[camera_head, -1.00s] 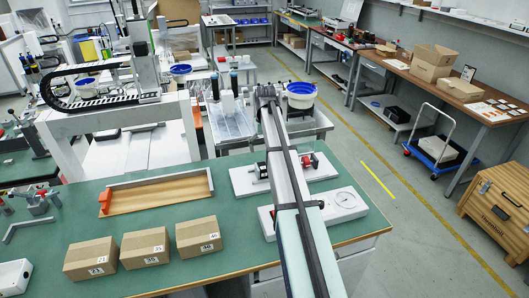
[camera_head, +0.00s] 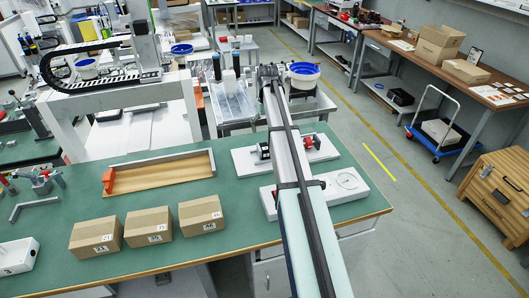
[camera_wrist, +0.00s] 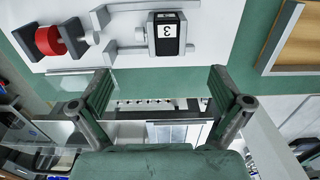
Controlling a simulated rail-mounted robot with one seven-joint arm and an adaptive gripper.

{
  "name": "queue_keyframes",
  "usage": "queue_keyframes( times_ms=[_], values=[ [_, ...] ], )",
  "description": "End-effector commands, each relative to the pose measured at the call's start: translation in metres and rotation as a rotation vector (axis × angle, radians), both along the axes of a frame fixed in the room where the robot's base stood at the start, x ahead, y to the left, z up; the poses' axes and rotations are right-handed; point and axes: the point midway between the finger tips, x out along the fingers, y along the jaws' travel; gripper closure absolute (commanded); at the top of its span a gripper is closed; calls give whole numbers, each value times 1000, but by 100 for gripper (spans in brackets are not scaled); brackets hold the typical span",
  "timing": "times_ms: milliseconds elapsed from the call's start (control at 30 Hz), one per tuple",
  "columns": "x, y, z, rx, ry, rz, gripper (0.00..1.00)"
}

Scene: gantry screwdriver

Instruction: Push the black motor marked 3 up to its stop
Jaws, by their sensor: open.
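The black motor (camera_wrist: 167,36) with a white label marked 3 sits between grey metal parts on a white base plate (camera_wrist: 215,14), at the top centre of the wrist view. The label appears upside down there. In the head view a small black block, likely this motor (camera_head: 263,151), shows just left of my arm. My gripper (camera_wrist: 162,88) is open and empty, its two fingers wide apart, lower in the wrist picture than the motor and not touching it. In the head view my arm hides the gripper and part of the plate. I cannot tell which part is the stop.
A red cylinder part (camera_wrist: 47,40) sits on the same plate. A second white plate with a dial (camera_head: 347,180) lies nearer the front. A wooden tray (camera_head: 160,176) and cardboard boxes (camera_head: 146,226) stand left on the green table (camera_head: 85,193), with clear surface between them.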

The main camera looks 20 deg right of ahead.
Motion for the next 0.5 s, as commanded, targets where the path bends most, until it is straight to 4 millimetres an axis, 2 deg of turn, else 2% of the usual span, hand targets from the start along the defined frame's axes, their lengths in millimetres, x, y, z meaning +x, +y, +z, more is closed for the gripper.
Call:
queue_keyframes(
  times_ms=[267,367,500],
  values=[
    [0,0,0,0,0,0,0],
    [1,2,0,0,0,2,32],
    [5,18,-2,0,1,24,81]
  ],
)
